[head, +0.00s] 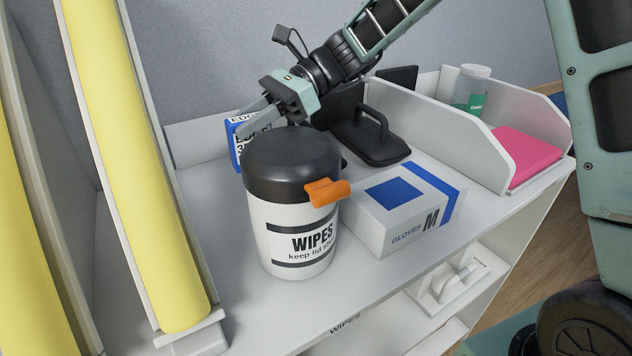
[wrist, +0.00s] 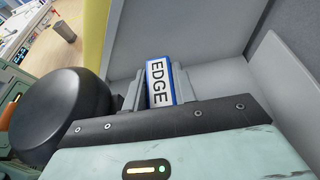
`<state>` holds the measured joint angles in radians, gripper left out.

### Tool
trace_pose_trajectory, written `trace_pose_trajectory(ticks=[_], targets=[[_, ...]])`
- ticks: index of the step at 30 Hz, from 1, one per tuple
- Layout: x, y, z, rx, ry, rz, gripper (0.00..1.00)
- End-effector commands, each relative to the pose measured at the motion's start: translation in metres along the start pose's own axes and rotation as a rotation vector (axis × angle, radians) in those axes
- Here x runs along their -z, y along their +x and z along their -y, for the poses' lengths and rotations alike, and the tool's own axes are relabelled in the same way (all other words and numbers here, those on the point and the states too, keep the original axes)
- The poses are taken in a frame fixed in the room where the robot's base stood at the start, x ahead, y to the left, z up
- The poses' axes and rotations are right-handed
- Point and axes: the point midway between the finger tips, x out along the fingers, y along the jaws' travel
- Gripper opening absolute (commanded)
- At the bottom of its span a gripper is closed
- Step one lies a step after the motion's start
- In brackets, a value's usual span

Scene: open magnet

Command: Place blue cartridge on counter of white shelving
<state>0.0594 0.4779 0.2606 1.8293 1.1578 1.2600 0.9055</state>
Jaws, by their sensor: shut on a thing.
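The blue cartridge (head: 236,150) has a white label with black lettering. It stands upright behind the wipes tub, on or just above the white counter (head: 190,190) of the shelving; its base is hidden, so I cannot tell whether it touches. My gripper (head: 250,124) reaches in from the upper right and is shut on the cartridge. In the wrist view the cartridge's end (wrist: 160,82), marked EDGE, sits between the two fingers (wrist: 158,88).
A wipes tub (head: 290,230) with a black lid and orange tab stands close in front of my gripper. A gloves box (head: 405,212), a black stand (head: 375,145) and a white bin (head: 450,125) with a pink block (head: 525,158) are to the right. Yellow rolls (head: 135,160) are at left.

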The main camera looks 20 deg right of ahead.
Motion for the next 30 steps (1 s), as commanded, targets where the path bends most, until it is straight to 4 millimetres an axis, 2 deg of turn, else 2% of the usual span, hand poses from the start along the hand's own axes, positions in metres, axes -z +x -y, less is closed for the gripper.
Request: trace_pose_trajectory(ticks=[6,14,19,30], targets=[[0.035,0.015,-0.001,-0.002,0.005,0.001,0.03],[0.056,0.023,-0.001,-0.001,0.003,0.001,0.03],[0.078,0.033,-0.001,-0.001,0.005,0.001,0.03],[0.085,0.035,-0.001,0.0,0.0,0.001,0.03]])
